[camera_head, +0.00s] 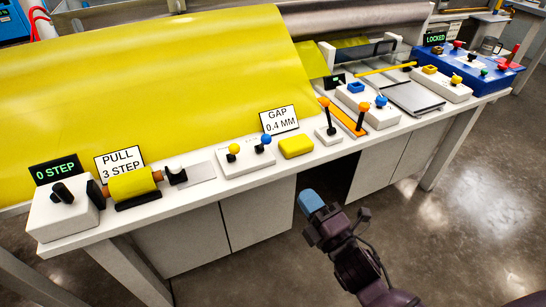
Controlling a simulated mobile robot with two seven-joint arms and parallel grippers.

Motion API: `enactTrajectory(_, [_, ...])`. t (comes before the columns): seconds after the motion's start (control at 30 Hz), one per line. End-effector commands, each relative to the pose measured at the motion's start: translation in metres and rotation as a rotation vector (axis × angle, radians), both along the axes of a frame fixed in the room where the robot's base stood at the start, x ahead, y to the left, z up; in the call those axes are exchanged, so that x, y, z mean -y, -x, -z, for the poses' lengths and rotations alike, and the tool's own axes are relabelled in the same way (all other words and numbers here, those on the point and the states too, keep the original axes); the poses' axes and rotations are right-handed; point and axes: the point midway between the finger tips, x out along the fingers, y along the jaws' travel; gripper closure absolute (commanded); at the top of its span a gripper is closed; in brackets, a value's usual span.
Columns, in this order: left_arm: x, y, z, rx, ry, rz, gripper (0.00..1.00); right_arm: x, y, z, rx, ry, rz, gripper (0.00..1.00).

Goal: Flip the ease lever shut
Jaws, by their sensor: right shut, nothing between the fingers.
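No label reading "ease" is legible, so I cannot tell which lever is the ease lever. One lever with an orange knob (324,102) stands nearly upright on a small white base (328,135) near the table's front edge. Another orange-knobbed lever (362,110) stands just right of it beside an orange strip (346,119). My right gripper (310,202), with blue fingertips, is shut and empty. It is in front of and below the table edge, apart from both levers. My left gripper is not in view.
A yellow sheet (160,90) covers the back left. A white box with yellow and blue knobs (245,160) and a yellow block (296,147) stand left of the levers. Signs read "GAP 0.4 MM" (279,120) and "PULL 3 STEP" (119,165). A blue console (465,65) is at right.

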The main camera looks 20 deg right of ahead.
Motion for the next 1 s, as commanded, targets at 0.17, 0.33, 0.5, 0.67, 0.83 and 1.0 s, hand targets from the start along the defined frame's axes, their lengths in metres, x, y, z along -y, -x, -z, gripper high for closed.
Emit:
enactTrajectory(0.17, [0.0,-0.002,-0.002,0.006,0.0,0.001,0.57,0.0,0.0,-0.002,0.003,0.002,0.0,1.0])
enactTrajectory(0.33, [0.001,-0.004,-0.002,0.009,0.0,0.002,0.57,0.0,-0.001,-0.001,0.002,0.0,0.0,1.0])
enactTrajectory(0.5, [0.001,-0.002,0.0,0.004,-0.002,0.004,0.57,-0.002,-0.012,-0.003,0.001,0.001,-0.001,1.0])
enactTrajectory(0.67, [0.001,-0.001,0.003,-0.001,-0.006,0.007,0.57,-0.005,-0.034,-0.008,0.001,0.0,-0.002,1.0])
enactTrajectory(0.83, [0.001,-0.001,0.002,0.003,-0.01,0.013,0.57,-0.009,-0.059,-0.014,0.0,-0.001,-0.001,1.0])
enactTrajectory(1.0, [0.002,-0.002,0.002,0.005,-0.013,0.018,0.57,-0.013,-0.083,-0.02,0.0,-0.001,-0.001,1.0])
